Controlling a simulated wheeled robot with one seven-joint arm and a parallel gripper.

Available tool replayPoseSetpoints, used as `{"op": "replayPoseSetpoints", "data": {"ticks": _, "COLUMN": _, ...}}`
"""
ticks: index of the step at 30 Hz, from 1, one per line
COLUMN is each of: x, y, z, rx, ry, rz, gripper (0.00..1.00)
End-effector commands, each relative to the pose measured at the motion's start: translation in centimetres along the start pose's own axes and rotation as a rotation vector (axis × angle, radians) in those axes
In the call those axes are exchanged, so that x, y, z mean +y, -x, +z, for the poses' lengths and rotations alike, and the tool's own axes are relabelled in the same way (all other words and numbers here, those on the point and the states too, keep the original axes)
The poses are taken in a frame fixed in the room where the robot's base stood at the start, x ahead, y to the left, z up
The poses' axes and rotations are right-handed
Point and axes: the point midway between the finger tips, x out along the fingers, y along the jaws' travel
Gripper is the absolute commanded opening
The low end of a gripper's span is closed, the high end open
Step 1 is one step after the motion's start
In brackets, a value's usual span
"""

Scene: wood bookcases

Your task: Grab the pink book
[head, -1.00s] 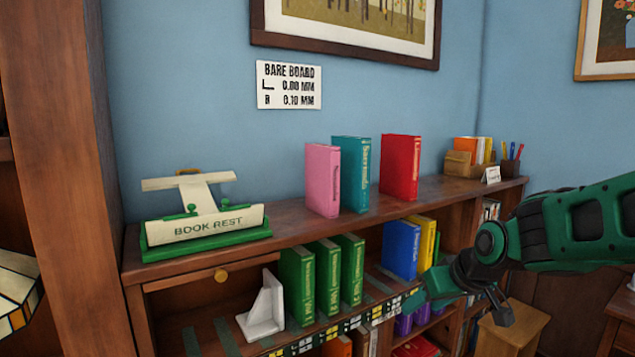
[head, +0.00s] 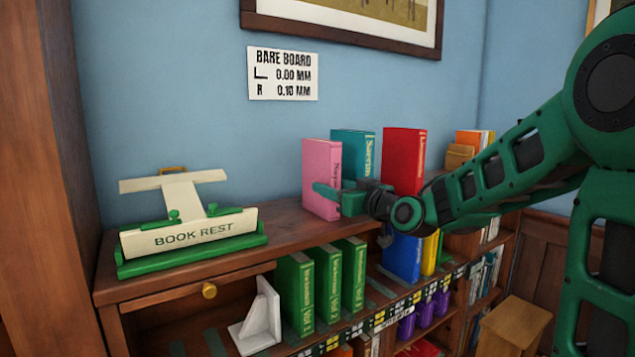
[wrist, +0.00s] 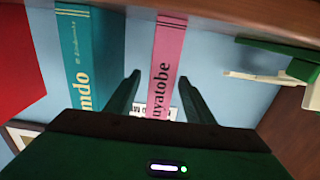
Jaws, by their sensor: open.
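The pink book (head: 319,177) stands upright on the top of the bookcase, left of a teal book (head: 352,150). My gripper (head: 328,191) is in front of the pink book's spine, overlapping it in the head view. In the wrist view the pink book's spine (wrist: 169,50) runs between the two open fingers (wrist: 155,100), and the teal book (wrist: 85,50) lies to the left. The gripper is open and holds nothing. I cannot tell whether a finger touches the book.
A red book (head: 403,160) stands right of the teal one. A green and cream book rest (head: 190,235) sits at the left on the bookcase top, with clear wood between it and the pink book. Green books (head: 295,290) and a white bookend (head: 258,318) stand on the shelf below.

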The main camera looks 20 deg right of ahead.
Motion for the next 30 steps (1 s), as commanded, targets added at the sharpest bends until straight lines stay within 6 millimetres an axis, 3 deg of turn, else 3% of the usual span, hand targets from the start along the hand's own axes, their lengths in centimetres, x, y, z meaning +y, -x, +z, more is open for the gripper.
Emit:
{"op": "replayPoseSetpoints", "data": {"ticks": 7, "x": 0.0, "y": -1.7, "z": 0.0, "rx": -0.001, "ry": 0.0, "rz": 0.0, "gripper": 0.48}}
{"op": "replayPoseSetpoints", "data": {"ticks": 15, "x": 0.0, "y": -5.2, "z": -0.1, "rx": -0.001, "ry": -0.001, "rz": 0.001, "gripper": 0.48}}
{"op": "replayPoseSetpoints", "data": {"ticks": 25, "x": 0.0, "y": -5.9, "z": -0.1, "rx": -0.002, "ry": 0.0, "rz": 0.002, "gripper": 0.48}}
{"op": "replayPoseSetpoints", "data": {"ticks": 30, "x": 0.0, "y": -5.8, "z": -0.1, "rx": -0.002, "ry": 0.0, "rz": 0.002, "gripper": 0.1}}
